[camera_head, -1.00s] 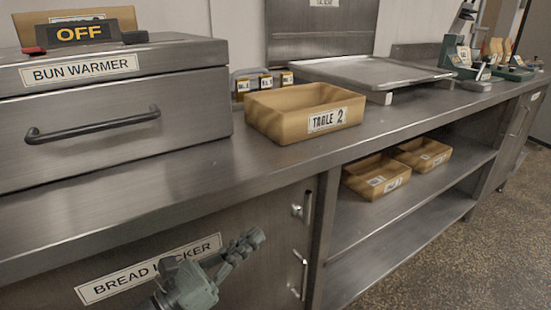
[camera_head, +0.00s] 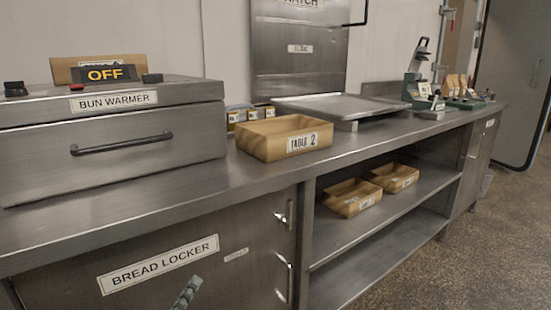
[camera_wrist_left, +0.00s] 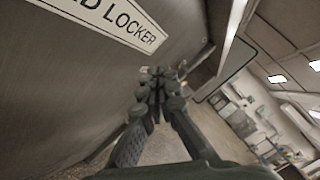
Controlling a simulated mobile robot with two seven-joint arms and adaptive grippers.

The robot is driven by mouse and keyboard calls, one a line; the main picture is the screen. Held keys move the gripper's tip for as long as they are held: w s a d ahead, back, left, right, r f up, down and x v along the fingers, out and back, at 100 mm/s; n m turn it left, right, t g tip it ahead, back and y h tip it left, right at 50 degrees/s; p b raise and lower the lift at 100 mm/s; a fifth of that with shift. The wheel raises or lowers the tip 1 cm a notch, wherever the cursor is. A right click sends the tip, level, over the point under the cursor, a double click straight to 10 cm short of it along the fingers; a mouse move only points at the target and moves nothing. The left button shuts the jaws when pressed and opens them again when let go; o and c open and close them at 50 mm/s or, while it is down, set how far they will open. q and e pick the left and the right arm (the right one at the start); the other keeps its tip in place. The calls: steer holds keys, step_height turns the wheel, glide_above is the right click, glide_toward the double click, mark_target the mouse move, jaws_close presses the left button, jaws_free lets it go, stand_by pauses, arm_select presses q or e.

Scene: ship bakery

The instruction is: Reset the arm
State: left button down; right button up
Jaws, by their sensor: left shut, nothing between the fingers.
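My left gripper (camera_head: 187,291) shows at the bottom edge of the head view, in front of the locker door marked BREAD LOCKER (camera_head: 160,264). Only its fingers are in that view; the rest is cut off. In the left wrist view the fingers (camera_wrist_left: 158,78) are closed together, with nothing between them. The locker's sign (camera_wrist_left: 118,18) is close by at the upper left there. My right gripper is not in view.
The counter holds the bun warmer (camera_head: 110,140) with an OFF sign (camera_head: 105,74), a wooden box marked TABLE 2 (camera_head: 285,138), small jars (camera_head: 250,114) and a metal tray (camera_head: 340,105). Two wooden boxes (camera_head: 352,198) (camera_head: 395,177) sit on the shelf below. Open floor (camera_head: 480,250) lies right.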

arm_select(q)
steer(key=s+a+f+n+g+y, duration=0.4)
steer(key=a+f+n, duration=0.2)
steer(key=f+n, duration=0.3)
steer(key=s+a+f+n+g+y, duration=0.4)
steer(key=a+f+n, duration=0.1)
steer(key=f+n, duration=0.45)
steer(key=s+f+n+g, duration=0.3)
steer(key=s+f+n, duration=0.1)
steer(key=s, duration=0.3)
steer(key=s+d+f+n+g+h, duration=0.1)
steer(key=s+f+n+g, duration=0.3)
steer(key=s+f, duration=0.2)
steer(key=shift+s+f, duration=0.3)
steer(key=shift+s, duration=0.75)
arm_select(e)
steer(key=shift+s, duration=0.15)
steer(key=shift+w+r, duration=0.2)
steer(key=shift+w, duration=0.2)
arm_select(q)
steer(key=c, duration=2.3)
jaws_free()
